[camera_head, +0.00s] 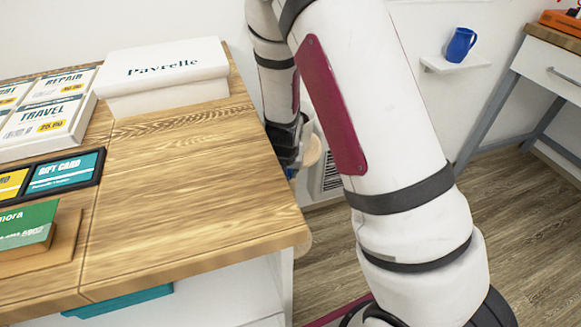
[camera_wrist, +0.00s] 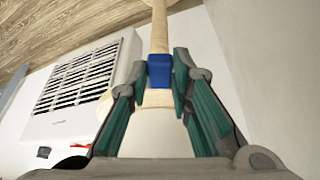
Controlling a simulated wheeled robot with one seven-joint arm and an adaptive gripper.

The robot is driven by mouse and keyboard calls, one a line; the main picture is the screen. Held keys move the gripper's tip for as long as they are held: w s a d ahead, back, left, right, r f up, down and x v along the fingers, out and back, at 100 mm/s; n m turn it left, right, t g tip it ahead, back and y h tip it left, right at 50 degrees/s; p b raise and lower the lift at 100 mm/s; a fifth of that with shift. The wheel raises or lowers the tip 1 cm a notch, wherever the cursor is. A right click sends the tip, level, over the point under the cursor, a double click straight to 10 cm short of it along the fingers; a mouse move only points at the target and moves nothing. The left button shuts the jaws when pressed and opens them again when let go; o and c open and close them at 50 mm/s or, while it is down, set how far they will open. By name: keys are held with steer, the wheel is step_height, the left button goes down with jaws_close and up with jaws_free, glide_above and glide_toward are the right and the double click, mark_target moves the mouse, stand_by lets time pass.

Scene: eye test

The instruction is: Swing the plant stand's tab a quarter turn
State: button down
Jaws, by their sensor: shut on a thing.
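The plant stand's pale wooden post (camera_wrist: 159,28) runs down the middle of the wrist view. Its blue tab (camera_wrist: 160,73) sits on the post, between my fingertips. My gripper (camera_wrist: 160,88) has its teal fingers closed on both sides of the tab. A pale rounded part (camera_wrist: 158,130) lies beyond the fingers. In the head view my gripper (camera_head: 288,150) is beside the counter's right edge, and part of the pale stand (camera_head: 312,151) shows behind it. Most of the stand is hidden there by my arm, and the tab's turn angle is hard to tell.
A wooden counter (camera_head: 190,190) with a white box (camera_head: 165,80) and card displays is close on the left. A white vented unit (camera_wrist: 85,90) stands by the post. A wall shelf holds a blue mug (camera_head: 461,45). Floor is clear at the right.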

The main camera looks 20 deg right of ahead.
steer(key=c, duration=1.4)
jaws_free()
steer(key=shift+c, duration=0.2)
steer(key=v, duration=1.2)
